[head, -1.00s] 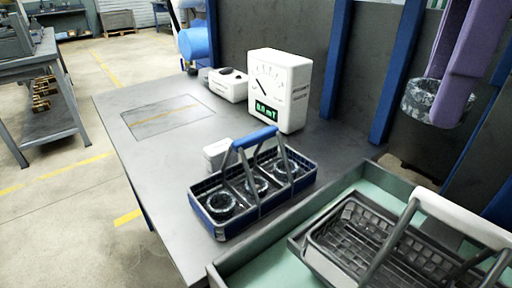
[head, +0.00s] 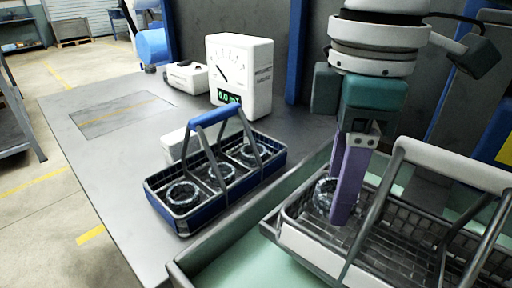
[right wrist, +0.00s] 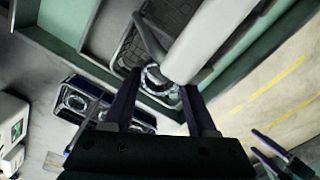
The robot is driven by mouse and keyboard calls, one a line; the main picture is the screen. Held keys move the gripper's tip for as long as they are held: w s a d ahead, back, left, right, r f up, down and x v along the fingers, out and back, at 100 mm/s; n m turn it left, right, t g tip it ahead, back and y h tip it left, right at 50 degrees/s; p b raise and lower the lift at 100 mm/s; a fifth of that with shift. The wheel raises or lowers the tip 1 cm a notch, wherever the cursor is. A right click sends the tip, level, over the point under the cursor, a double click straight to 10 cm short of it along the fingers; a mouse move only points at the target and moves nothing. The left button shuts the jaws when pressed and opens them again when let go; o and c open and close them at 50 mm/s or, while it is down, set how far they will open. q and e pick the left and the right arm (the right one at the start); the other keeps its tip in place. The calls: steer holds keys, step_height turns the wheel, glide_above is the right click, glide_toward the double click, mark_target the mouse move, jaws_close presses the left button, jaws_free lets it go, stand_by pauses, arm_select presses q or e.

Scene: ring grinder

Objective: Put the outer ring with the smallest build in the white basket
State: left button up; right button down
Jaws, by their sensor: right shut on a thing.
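My right gripper (head: 343,208), with purple fingers, points down and is shut on a dark metallic outer ring (head: 323,194). The ring is at the fingertips, inside the outline of the white basket (head: 308,252); I cannot tell whether it touches the basket floor. In the right wrist view, the ring (right wrist: 157,80) shows between the fingers (right wrist: 158,95), beside the white handle (right wrist: 212,38). The blue basket (head: 222,203) on the table holds three rings: a front one (head: 183,195), a middle one (head: 221,173) and a back one (head: 254,152).
The white basket stands in a green-lined tray (head: 205,268), and its raised handle (head: 455,165) is close to my gripper. The blue basket also has a raised handle (head: 216,116). A white gauge (head: 240,72) and a small white box (head: 184,140) stand behind it. The table's left side is clear.

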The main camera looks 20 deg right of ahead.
mark_target(328, 227)
step_height(328, 227, down, 4)
steer(key=shift+r+b, duration=0.1)
steer(key=shift+b, duration=0.25)
steer(key=shift+c, duration=1)
jaws_free()
step_height(328, 227, up, 12)
steer(key=p, duration=0.2)
steer(key=shift+p, duration=0.3)
